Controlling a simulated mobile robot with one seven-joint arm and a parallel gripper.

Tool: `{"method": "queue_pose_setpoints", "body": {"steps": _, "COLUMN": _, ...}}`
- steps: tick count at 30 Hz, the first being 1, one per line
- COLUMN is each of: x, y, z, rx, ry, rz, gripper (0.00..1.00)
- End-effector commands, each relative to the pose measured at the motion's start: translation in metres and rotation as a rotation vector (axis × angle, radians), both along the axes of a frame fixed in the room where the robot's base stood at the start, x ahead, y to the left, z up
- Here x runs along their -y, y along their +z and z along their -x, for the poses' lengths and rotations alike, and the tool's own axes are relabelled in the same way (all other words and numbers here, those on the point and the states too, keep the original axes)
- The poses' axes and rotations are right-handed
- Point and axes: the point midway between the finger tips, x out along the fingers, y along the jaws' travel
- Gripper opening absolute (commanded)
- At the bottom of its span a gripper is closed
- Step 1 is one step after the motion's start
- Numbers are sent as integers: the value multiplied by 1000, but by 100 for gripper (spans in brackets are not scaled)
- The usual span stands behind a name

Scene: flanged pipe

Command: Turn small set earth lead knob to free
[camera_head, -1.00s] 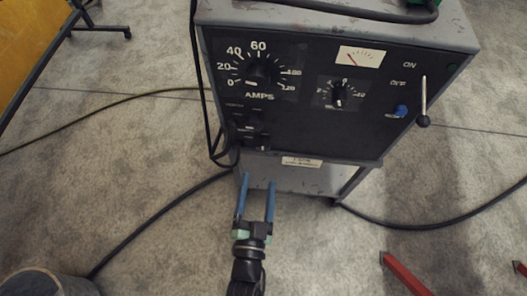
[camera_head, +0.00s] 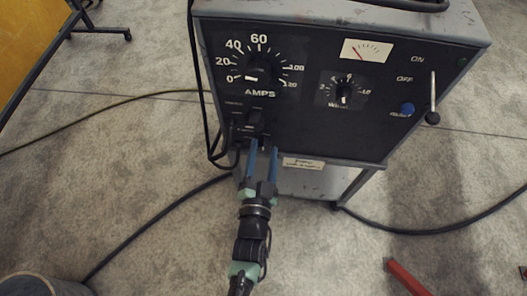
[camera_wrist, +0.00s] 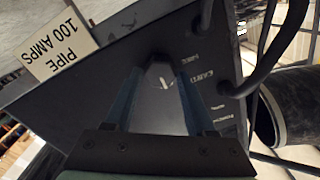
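The welding set (camera_head: 330,125) is a grey cabinet with a black front panel. In the wrist view, a small dark knob (camera_wrist: 160,77) with a white pointer mark sits low on the panel, between my fingers. Small upside-down labels lie to its right, too blurred to read surely. My gripper (camera_head: 263,147) reaches the panel's lower left corner, and its blue fingers largely hide this knob in the head view. The fingers (camera_wrist: 158,85) stand apart on either side of the knob. I cannot tell whether they touch it.
A larger black knob (camera_head: 254,122) sits just above my fingertips. Black cables (camera_head: 211,150) hang at the panel's left edge. A "PIPE 100 AMPS" tag (camera_wrist: 62,47) shows in the wrist view. The amps dial (camera_head: 259,72), a smaller dial (camera_head: 344,92) and a lever (camera_head: 433,100) are farther off.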

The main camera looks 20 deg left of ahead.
Motion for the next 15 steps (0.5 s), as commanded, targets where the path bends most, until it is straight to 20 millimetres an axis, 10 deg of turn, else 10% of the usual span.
{"method": "queue_pose_setpoints", "body": {"steps": 9, "x": 0, "y": 0, "z": 0, "rx": 0, "ry": 0, "rz": 0, "gripper": 0}}
{"method": "queue_pose_setpoints", "body": {"steps": 15, "x": 0, "y": 0, "z": 0, "rx": 2, "ry": 0, "rz": 6, "gripper": 0}}
